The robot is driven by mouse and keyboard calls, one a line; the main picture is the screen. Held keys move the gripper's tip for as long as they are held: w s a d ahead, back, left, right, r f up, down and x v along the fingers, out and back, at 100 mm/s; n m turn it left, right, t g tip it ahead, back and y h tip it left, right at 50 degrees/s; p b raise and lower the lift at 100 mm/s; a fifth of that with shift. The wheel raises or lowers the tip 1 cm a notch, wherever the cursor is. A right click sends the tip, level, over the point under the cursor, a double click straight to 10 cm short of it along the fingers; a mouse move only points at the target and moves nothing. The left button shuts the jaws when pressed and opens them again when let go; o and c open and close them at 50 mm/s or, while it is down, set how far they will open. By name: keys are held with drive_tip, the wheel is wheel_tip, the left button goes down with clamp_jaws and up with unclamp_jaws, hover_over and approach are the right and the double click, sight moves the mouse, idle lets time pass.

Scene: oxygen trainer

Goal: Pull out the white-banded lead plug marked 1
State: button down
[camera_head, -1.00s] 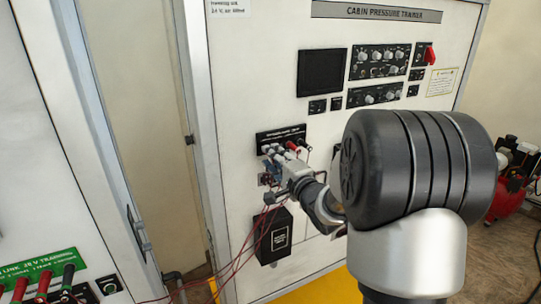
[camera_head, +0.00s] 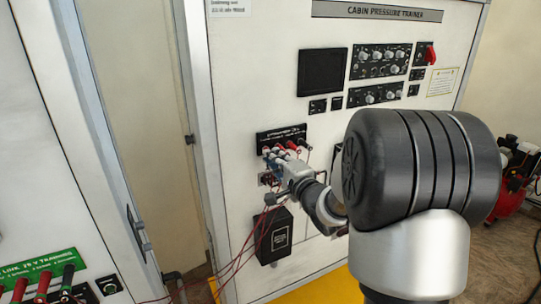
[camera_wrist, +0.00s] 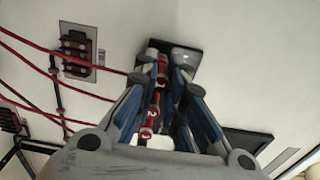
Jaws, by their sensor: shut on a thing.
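The black lead panel (camera_head: 281,138) is on the white trainer wall, with a row of dark, pale and red plugs in front of it. My gripper (camera_head: 284,164) is at the plugs' left part, just below the panel. In the wrist view my gripper (camera_wrist: 165,72) is shut on a lead plug (camera_wrist: 161,82), red where it shows between the fingers. Its white band and number are not clear. A red plug (camera_wrist: 149,125) with a white mark like a 2 shows lower between the fingers. The fingers hide part of the row, and I cannot tell whether the held plug is seated.
Thin red leads (camera_head: 238,252) hang below the panel and cross the left of the wrist view. A smaller socket block (camera_wrist: 77,48) is beside the gripper there. A black box (camera_head: 273,236) is on the wall below.

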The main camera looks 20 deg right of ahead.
drive_tip(key=shift+s+d, duration=0.1)
drive_tip(key=shift+s, duration=2.3)
